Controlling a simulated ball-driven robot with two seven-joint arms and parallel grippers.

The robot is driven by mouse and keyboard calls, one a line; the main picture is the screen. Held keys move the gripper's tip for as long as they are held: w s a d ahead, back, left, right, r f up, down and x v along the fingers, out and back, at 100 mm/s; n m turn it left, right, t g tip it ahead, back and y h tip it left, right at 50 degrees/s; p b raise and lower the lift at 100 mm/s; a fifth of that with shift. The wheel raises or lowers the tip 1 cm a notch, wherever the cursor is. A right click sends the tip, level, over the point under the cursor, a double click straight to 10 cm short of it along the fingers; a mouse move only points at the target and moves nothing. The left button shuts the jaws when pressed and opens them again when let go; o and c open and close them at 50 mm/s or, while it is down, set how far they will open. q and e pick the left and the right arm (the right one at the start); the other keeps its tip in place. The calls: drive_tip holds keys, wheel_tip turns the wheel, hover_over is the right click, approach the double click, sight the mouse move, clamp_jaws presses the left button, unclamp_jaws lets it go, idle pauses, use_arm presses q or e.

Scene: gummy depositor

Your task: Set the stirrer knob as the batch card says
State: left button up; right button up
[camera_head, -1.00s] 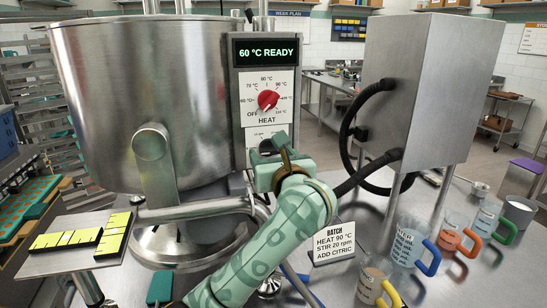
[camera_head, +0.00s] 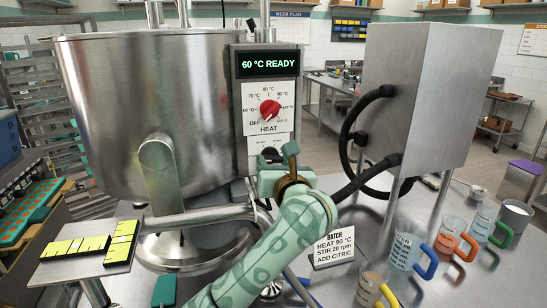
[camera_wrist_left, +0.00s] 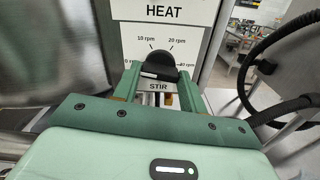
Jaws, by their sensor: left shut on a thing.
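The black stir knob (camera_wrist_left: 157,66) is on the control panel below the heat dial. It also shows in the head view (camera_head: 269,154), partly hidden by my gripper. My left gripper (camera_wrist_left: 157,88) is shut on it, one finger at each side; it also shows in the head view (camera_head: 281,167). A white mark shows on the knob's lower left; its exact setting is unclear. Dial labels include 10 and 20 rpm above the knob. The batch card (camera_head: 333,246) reads HEAT 90 °C, STIR 20 rpm, ADD CITRIC. My right gripper is out of view.
The red heat knob (camera_head: 269,110) is above; the display (camera_head: 267,63) reads 60 °C READY. A large steel kettle (camera_head: 145,110) stands left. A steel box (camera_head: 430,100) with black hoses (camera_head: 350,130) is right. Several jugs with coloured handles (camera_head: 408,246) stand at lower right.

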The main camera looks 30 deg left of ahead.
use_arm(q)
drive_tip(key=m+p, duration=0.3)
drive_tip(key=p, duration=0.1)
drive_tip(key=m+p, duration=0.3)
drive_tip(key=p, duration=0.1)
drive_tip(key=m+p, duration=0.3)
drive_tip(key=p, duration=0.2)
drive_tip(key=shift+r, duration=0.25)
drive_tip(key=m+p, duration=0.9)
drive_tip(key=p, duration=0.3)
drive_tip(key=shift+f+m, duration=0.15)
drive_tip(key=shift+m, duration=0.25)
drive_tip(key=shift+f+m+p, duration=0.2)
drive_tip(key=shift+m+p, duration=1.4)
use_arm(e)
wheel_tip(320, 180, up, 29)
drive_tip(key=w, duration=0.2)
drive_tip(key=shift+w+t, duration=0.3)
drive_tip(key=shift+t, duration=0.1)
use_arm(q)
drive_tip(key=shift+s+f, duration=0.1)
drive_tip(key=o, duration=1)
drive_tip(key=shift+d, duration=0.1)
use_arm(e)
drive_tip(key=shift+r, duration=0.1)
